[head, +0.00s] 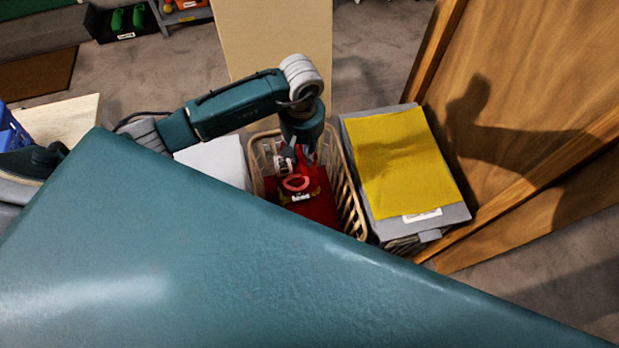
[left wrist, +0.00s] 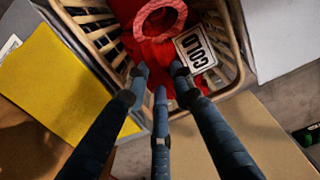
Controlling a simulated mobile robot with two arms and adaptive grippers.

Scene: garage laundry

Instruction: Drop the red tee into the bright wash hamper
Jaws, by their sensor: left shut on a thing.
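The red tee (head: 318,207) shows as red cloth with a pinkish ring, inside the outline of a tan slatted basket (head: 352,208). In the left wrist view the red cloth (left wrist: 160,55) lies between and beyond my fingertips, and the basket's slatted wall (left wrist: 97,38) surrounds it. My left gripper (head: 297,160) points down over the basket and is shut on the tee. A white label (left wrist: 195,48) with dark letters, partly readable as "COLO", shows beside the ring. How much of the tee rests on the basket floor is hidden. My right gripper is not in view.
A grey bin (head: 455,212) with a yellow sheet (head: 400,160) on top stands right of the basket. A white-topped box (head: 215,160) stands left. A tan panel (head: 275,40) rises behind, and wooden doors (head: 540,80) close off the right. My own teal arm link covers the foreground.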

